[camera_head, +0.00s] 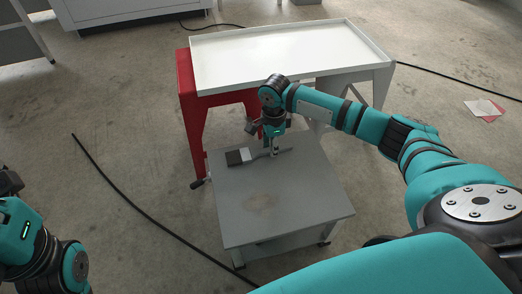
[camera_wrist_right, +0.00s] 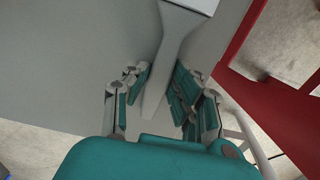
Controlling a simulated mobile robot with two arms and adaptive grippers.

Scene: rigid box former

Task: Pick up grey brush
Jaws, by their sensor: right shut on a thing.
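The grey brush (camera_head: 235,157) lies on the small grey table, near its back edge. It has a dark bristle end at left, a pale band and a thin grey handle pointing right. My right gripper (camera_head: 274,153) comes down from above onto the handle. In the right wrist view the tapered handle (camera_wrist_right: 176,40) runs between the fingers of my right gripper (camera_wrist_right: 160,95), which is shut on it. The bristles are out of that view. At the left of the head view part of my left arm shows, but its fingers do not.
The low grey table (camera_head: 285,205) has free room in front of the brush. Right behind it stands a taller white tray-topped bench (camera_head: 290,55) with a red leg frame (camera_head: 188,110). Black cables (camera_head: 130,200) lie on the concrete floor.

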